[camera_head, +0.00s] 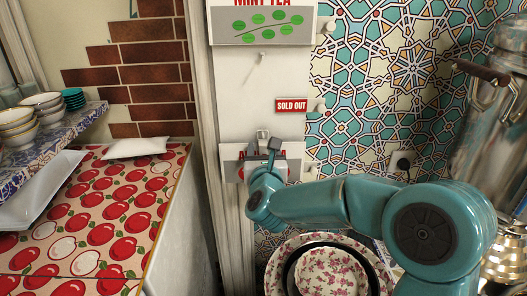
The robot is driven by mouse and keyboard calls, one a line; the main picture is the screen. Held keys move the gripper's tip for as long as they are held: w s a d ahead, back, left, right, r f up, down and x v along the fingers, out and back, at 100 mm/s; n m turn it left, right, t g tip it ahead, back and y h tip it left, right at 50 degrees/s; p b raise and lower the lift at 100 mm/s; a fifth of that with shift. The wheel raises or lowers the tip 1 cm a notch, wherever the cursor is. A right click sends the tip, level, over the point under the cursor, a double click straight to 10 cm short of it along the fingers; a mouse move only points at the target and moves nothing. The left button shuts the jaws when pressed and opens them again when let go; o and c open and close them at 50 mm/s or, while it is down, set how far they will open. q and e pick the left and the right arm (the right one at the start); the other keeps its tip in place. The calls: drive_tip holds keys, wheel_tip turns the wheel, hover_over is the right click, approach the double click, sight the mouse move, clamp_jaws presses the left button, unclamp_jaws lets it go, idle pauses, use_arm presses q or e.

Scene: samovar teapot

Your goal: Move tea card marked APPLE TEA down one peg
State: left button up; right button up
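A tea card (293,166) hangs low on the pale wall panel, grey with a red-lettered band along its top. My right gripper covers its middle, so its name cannot be read in full. My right gripper (268,140) is in front of this card at its top edge, with the fingertips pointing up. Whether it touches the card or is shut on it cannot be told. A bare peg (262,58) sticks out of the panel above. My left gripper is not in view.
A MINT TEA card (262,24) hangs at the top of the panel. A SOLD OUT sign (291,105) is right of centre. A samovar (490,130) stands at right, patterned plates (330,275) below. Bowls (40,105) are on a shelf at left.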

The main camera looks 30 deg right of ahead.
drive_tip(key=shift+s+a+f, duration=0.1)
drive_tip(key=shift+s+a, duration=0.05)
drive_tip(key=shift+s, duration=0.05)
drive_tip(key=b+v, duration=0.3)
drive_tip(key=v, duration=1.3)
drive_tip(key=w+a+f+n+g+y+p, duration=0.2)
drive_tip(key=a+f+n+y, duration=0.2)
drive_tip(key=f+n, duration=0.7)
drive_tip(key=w+a+f+n+g+y+p, duration=0.1)
drive_tip(key=w+a+f+n+g+y, duration=0.2)
drive_tip(key=f+n, duration=0.75)
drive_tip(key=s+a+f+n+g+y+p, duration=0.1)
drive_tip(key=s+a+f+n+g+y, duration=0.2)
drive_tip(key=s+f+n, duration=0.6)
drive_tip(key=s+a+f+n+g+y+p, duration=0.2)
drive_tip(key=s+a+f+n+g, duration=0.3)
drive_tip(key=s+f, duration=0.7)
drive_tip(key=n+g+y, duration=0.1)
drive_tip(key=n+g, duration=0.1)
drive_tip(key=n, duration=0.2)
drive_tip(key=shift+a+f+n, duration=0.25)
drive_tip(key=shift+a+n, duration=0.1)
